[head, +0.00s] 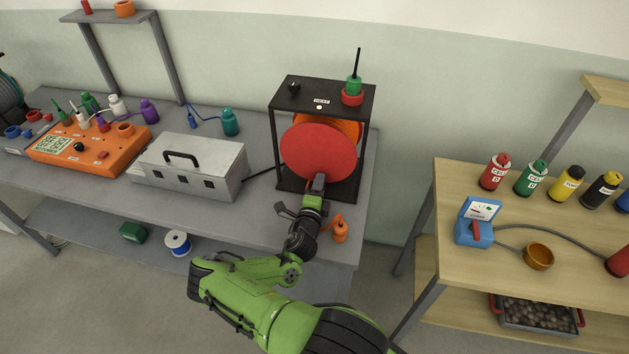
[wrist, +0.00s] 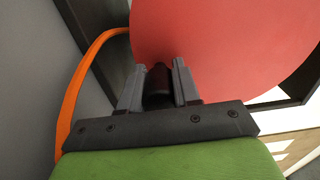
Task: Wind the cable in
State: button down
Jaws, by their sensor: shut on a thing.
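The cable reel has a large red disc (head: 318,151) standing upright in a black frame (head: 364,157) on the grey bench. The disc also fills much of the wrist view (wrist: 220,45). Orange cable (head: 345,128) shows behind the disc's upper right edge. In the wrist view an orange strand of cable (wrist: 75,88) curves down the left side. My gripper (head: 318,183) is at the disc's lower edge. In the wrist view my gripper (wrist: 158,84) is shut on a dark handle (wrist: 158,78) at the disc's face. The handle's far end is hidden.
The frame top carries a red and green item (head: 352,92). A wooden table (head: 450,200) is to the right, across a gap.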

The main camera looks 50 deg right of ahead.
jog(key=shift+s+d+r+n+p, duration=0.25)
jog(key=shift+s+n, duration=0.25)
jog(key=shift+n, duration=0.25)
jog(key=shift+s+d+r+n+p, duration=0.1)
jog(key=shift+s+d+n+p, duration=0.25)
jog(key=shift+n, duration=0.4)
jog(key=shift+s+a, duration=0.1)
jog(key=c, duration=0.8)
grip_release()
